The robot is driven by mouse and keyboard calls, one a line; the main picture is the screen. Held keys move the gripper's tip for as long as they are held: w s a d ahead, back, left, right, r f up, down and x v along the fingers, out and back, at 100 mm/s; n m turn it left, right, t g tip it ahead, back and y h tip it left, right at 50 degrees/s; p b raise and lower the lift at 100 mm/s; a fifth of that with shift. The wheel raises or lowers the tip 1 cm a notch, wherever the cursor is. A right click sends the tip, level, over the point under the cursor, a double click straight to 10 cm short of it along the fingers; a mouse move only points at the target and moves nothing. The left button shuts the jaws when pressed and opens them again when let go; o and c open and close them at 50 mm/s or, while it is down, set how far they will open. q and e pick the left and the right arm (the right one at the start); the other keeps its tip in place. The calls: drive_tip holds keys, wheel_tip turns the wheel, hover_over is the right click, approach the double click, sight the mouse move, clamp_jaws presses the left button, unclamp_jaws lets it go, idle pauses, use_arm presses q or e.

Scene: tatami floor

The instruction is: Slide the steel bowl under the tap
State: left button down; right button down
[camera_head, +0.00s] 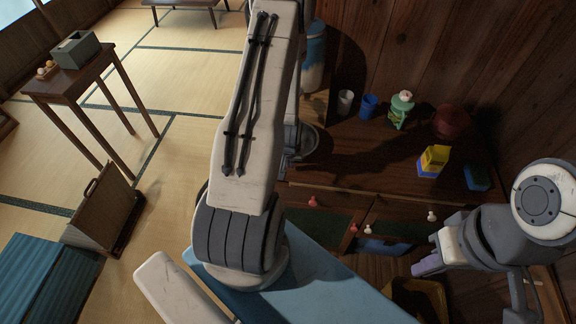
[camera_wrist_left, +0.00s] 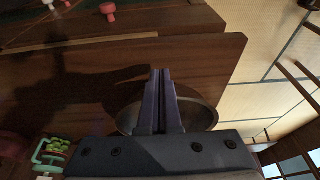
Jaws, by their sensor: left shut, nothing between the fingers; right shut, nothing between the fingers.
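The steel bowl (camera_wrist_left: 203,113) shows in the left wrist view, behind my left gripper (camera_wrist_left: 161,72), near the cabinet top's edge. The gripper's two fingers are shut together with nothing between them and cross in front of the bowl. I cannot tell whether they touch it. In the head view, part of the bowl's rim (camera_head: 312,143) shows beside my left arm, which hides the rest of it and the left fingers. My right gripper (camera_head: 428,266) is shut and empty at the lower right, in front of the drawers. I cannot make out the tap; my arm may hide it.
A blue-and-white container (camera_head: 314,58) stands behind my arm. The wooden cabinet top (camera_head: 345,165) also holds a white cup (camera_head: 345,101), a blue cup (camera_head: 368,106), a green object (camera_head: 401,112), a dark red pot (camera_head: 451,121) and yellow-blue blocks (camera_head: 432,160). Free wood lies between bowl and blocks.

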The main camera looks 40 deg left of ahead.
use_arm(q)
drive_tip(key=shift+w+a, duration=0.3)
drive_tip(key=shift+w, duration=0.1)
drive_tip(key=shift+w+a, duration=0.3)
drive_tip(key=shift+w, duration=0.2)
drive_tip(key=shift+w+a, duration=0.3)
drive_tip(key=shift+w, duration=0.2)
drive_tip(key=shift+s, duration=0.1)
drive_tip(key=shift+d, duration=0.1)
